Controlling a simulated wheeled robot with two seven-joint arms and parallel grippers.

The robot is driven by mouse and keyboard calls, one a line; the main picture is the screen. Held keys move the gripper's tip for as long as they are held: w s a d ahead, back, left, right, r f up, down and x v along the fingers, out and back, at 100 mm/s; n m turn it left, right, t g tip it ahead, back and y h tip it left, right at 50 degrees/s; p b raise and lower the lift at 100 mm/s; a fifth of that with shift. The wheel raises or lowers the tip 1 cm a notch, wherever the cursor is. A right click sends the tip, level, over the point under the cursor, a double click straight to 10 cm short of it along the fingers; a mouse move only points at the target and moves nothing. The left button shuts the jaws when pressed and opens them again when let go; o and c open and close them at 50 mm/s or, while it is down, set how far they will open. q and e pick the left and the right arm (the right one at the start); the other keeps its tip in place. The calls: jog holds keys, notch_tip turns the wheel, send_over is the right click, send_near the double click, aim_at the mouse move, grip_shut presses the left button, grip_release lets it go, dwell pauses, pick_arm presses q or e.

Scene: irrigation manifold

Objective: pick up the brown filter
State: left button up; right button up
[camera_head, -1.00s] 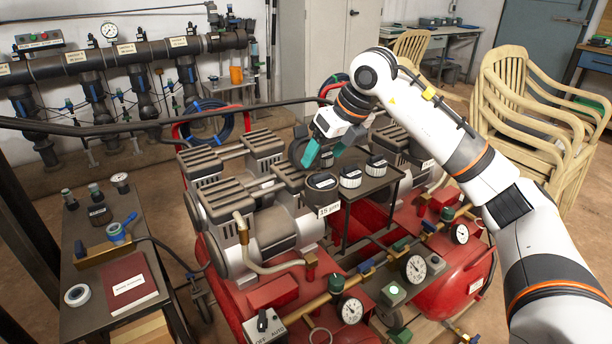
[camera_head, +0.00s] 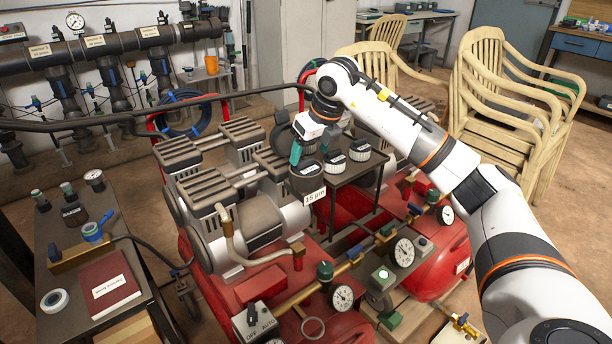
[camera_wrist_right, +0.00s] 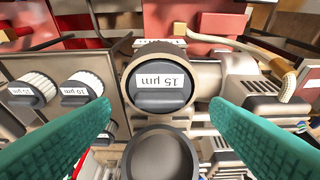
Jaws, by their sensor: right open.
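The brown filter (camera_head: 306,182) is a short round cartridge at the left end of the small rack in the head view. In the right wrist view its dark cap labelled 15 µm, ringed in tan-brown (camera_wrist_right: 133,62), lies ahead between the two fingers. My right gripper (camera_head: 308,150) is open and empty, just above and behind the filter in the head view. Its teal fingers spread to either side in the right wrist view (camera_wrist_right: 161,106), with no contact visible. The far finger is mostly hidden in the head view. My left gripper is not in view.
A dark round cup (camera_wrist_right: 160,158) lies close beside the brown filter in the right wrist view. Red compressors with gauges (camera_head: 403,252) crowd the area. A side table (camera_head: 70,240) stands left.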

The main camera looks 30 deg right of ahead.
aim_at(306, 171)
jog(key=x, duration=0.2)
jog(key=shift+w+f, duration=0.1)
jog(key=shift+f, duration=0.2)
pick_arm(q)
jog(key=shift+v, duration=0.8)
pick_arm(e)
jog(key=shift+r, duration=0.1)
jog(key=c, duration=1.3)
